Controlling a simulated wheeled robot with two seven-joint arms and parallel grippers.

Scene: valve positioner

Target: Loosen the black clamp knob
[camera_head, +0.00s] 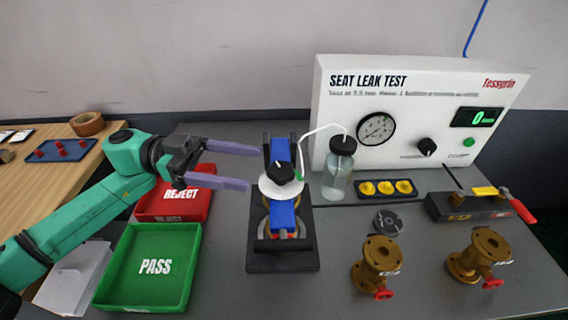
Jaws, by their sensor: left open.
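The black clamp knob (280,171) sits on a white disc (283,188) on top of the clamp fixture (282,262), near the middle of the table. A blue bar (284,216) runs under the disc, with a valve body partly hidden beneath it. My left gripper (254,167) reaches in from the left. Its two purple fingers are spread apart and empty, with the tips just left of the knob. They appear apart from it. My right gripper is not in view.
Behind the fixture stand a clear bottle (338,170) with a thin white tube and the seat leak tester (400,110). Red reject (205,209) and green pass (148,305) trays lie left. Brass valves (376,262) stand right. A red-handled tool block (470,207) lies far right.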

